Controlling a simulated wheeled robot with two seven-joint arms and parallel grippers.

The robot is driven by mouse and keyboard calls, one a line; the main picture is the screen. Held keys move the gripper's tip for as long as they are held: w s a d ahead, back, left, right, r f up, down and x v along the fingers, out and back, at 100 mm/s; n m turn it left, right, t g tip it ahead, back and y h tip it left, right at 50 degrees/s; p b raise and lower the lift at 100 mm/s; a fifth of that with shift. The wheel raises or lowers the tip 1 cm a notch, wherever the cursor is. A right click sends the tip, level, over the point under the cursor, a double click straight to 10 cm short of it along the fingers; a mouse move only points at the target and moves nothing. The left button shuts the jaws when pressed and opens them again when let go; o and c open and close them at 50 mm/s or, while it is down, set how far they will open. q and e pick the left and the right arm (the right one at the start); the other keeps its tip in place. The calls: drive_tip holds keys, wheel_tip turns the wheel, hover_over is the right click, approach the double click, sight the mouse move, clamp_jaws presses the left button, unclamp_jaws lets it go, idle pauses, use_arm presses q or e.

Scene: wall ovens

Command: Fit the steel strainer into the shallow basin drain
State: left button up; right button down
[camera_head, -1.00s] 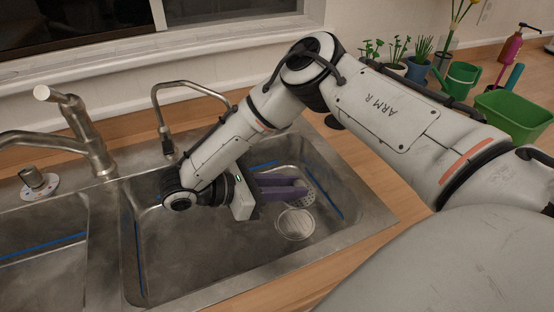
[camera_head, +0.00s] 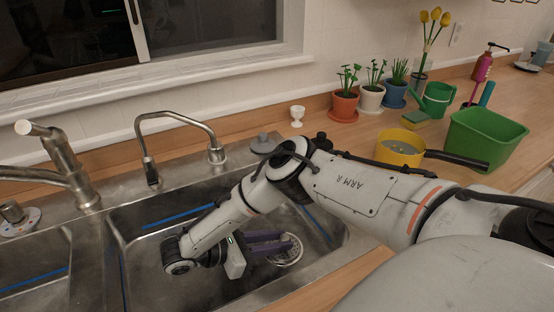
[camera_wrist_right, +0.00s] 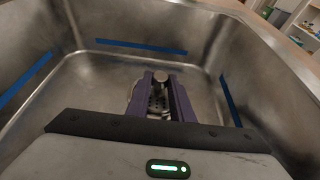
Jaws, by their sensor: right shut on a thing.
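The steel strainer (camera_head: 294,246), a round perforated disc, is at the tips of my right gripper (camera_head: 282,242) in the right sink basin (camera_head: 175,292). In the right wrist view the purple fingers are shut on its small knob (camera_wrist_right: 160,78), with the perforated plate (camera_wrist_right: 156,101) below. The strainer covers the place of the basin drain (camera_head: 286,263), of which only a pale rim shows around it. I cannot tell whether the strainer is seated in the drain or just above it. My left gripper is not in view.
Steel basin walls surround my right gripper, with blue strips along them. A tall faucet (camera_head: 62,165) and a slim tap (camera_head: 180,116) stand behind. On the right counter are a yellow pan (camera_head: 400,145), a green tub (camera_head: 487,138) and several potted plants.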

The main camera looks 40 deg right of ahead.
drive_tip(key=c, duration=1.6)
unclamp_jaws()
drive_tip(key=shift+o, duration=0.2)
drive_tip(key=v, duration=1.2)
drive_tip(key=shift+r, duration=0.1)
